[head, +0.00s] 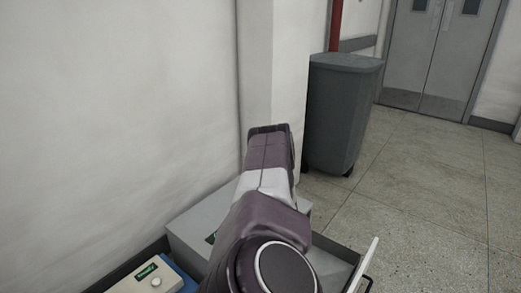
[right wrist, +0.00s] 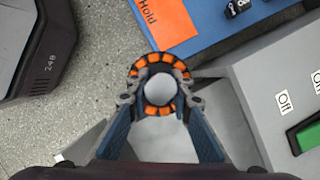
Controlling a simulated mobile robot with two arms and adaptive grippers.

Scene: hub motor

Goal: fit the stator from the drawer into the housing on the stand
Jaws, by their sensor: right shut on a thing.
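In the right wrist view my right gripper (right wrist: 160,104) is shut on the stator (right wrist: 141,69), a ring of orange windings with a dark edge. A pale round area fills the ring's middle; I cannot tell if it is an opening or a solid part. The stator is held at the fingertips, above pale surfaces. In the head view one of my arms rises from the bottom centre and hides part of what lies behind it. The drawer seems to show as a pale front with a handle (head: 365,267) at the lower right. I cannot make out the housing or its stand. My left gripper is not in view.
The wrist view shows a blue surface with an orange "Hold" label (right wrist: 163,25) and a grey "Off" panel (right wrist: 265,75). A grey bin (head: 338,115) stands on open floor.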

